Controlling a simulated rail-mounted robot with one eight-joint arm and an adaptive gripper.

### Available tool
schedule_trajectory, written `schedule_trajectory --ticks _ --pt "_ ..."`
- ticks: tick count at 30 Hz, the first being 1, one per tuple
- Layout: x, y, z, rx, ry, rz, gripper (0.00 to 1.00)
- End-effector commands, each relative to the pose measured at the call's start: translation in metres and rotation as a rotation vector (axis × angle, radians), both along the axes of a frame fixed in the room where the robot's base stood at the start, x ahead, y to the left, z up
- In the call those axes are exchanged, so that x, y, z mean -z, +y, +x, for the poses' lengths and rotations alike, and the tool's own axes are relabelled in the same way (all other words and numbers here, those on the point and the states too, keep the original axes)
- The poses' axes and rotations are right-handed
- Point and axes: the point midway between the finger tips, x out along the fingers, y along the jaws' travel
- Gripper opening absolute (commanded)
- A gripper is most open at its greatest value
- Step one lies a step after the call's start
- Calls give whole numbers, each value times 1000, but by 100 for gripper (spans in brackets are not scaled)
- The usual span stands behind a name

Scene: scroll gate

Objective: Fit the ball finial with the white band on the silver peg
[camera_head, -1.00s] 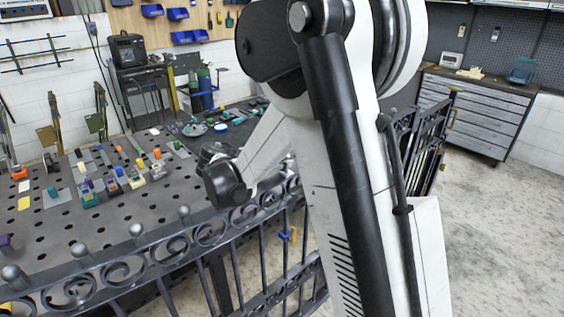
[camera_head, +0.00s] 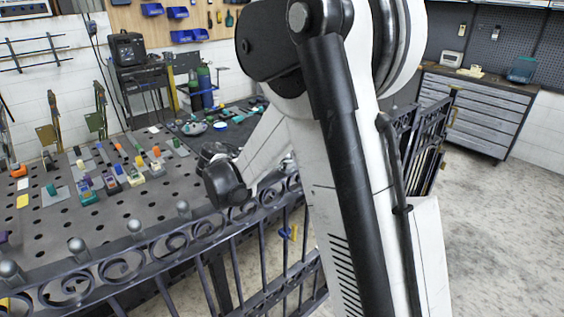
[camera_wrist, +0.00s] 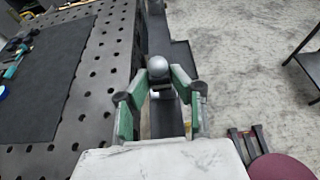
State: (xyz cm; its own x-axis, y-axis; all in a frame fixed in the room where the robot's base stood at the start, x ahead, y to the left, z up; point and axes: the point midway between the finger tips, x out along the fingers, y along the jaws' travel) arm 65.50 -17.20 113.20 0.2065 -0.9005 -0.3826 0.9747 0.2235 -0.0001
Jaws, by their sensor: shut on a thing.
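In the wrist view, my gripper (camera_wrist: 160,84) has its green fingers closed around the lower part of a silver ball finial (camera_wrist: 157,66). A thin pale strip shows just under the ball between the fingertips; I cannot tell surely that it is the white band. The dark gate rail (camera_wrist: 167,118) runs beneath the fingers. The silver peg cannot be made out, and I cannot tell whether the finial touches it. In the head view, my arm hides the gripper and the held finial. Several grey balls stand along the scroll gate (camera_head: 145,255), one of them being a ball finial (camera_head: 134,226).
The perforated steel table (camera_head: 130,212) lies behind the gate and carries several small coloured blocks and plates. A dark mat (camera_wrist: 45,75) with tools covers part of it in the wrist view. Open concrete floor (camera_head: 490,240) lies to the right, with a drawer cabinet (camera_head: 475,110) behind.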

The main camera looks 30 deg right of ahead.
Motion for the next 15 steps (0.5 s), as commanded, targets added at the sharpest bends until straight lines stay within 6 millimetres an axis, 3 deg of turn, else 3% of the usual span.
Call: schedule_trajectory --ticks 15 --pt "7 0 0 0 0 0 0"
